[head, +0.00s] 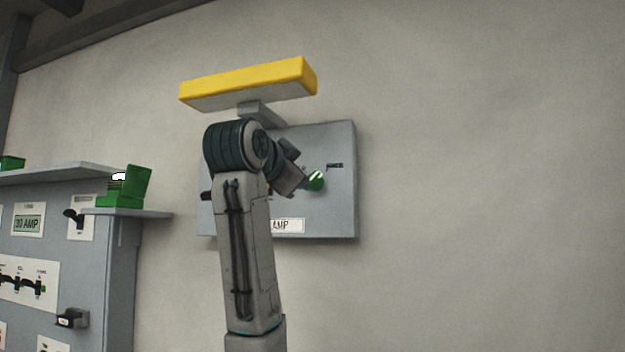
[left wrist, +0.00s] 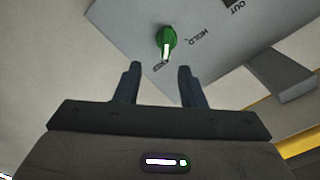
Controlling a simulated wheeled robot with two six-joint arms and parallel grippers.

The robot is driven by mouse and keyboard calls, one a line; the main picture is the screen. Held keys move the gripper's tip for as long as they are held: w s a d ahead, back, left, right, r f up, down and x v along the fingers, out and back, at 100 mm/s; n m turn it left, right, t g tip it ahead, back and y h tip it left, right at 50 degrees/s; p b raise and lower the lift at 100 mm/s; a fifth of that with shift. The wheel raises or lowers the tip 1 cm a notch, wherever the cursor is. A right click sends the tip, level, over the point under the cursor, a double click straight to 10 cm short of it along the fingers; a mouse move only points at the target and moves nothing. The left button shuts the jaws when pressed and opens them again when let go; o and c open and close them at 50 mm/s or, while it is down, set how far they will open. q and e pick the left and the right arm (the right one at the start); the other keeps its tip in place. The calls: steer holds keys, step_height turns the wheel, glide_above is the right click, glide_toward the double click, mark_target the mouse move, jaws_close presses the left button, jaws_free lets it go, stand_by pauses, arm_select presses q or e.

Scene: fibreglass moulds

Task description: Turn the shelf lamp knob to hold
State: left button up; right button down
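The green knob (head: 317,180) with a white pointer line sits on a grey wall panel (head: 340,215) whose nameplate (head: 289,225) is partly hidden and reads "AMP". In the left wrist view the knob (left wrist: 167,38) has its white line toward a small label at the fingers' side, too small to read. The HOLD mark (left wrist: 199,37) is right of the knob, and OUT (left wrist: 236,6) is farther right. My left gripper (left wrist: 160,86) is open and empty, its fingertips short of the knob and to either side of its line. In the head view my arm hides much of the panel. My right gripper is out of view.
A yellow bar (head: 245,85) on a grey bracket juts out above the panel. At left, a grey cabinet (head: 120,270) carries labelled switches and a ledge with an open green box (head: 125,190). The wall right of the panel is bare.

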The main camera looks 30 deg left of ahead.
mark_target(312, 178)
arm_select(q)
steer(key=p+x, duration=0.2)
steer(key=x, duration=0.1)
steer(key=p+x, duration=0.2)
steer(key=x, duration=0.1)
steer(key=r+p+x, duration=0.1)
steer(key=x, duration=0.3)
steer(key=shift+a+r+p, duration=0.1)
steer(key=shift+a+p, duration=0.2)
steer(key=shift+p, duration=0.1)
steer(key=shift+w, duration=0.1)
jaws_close()
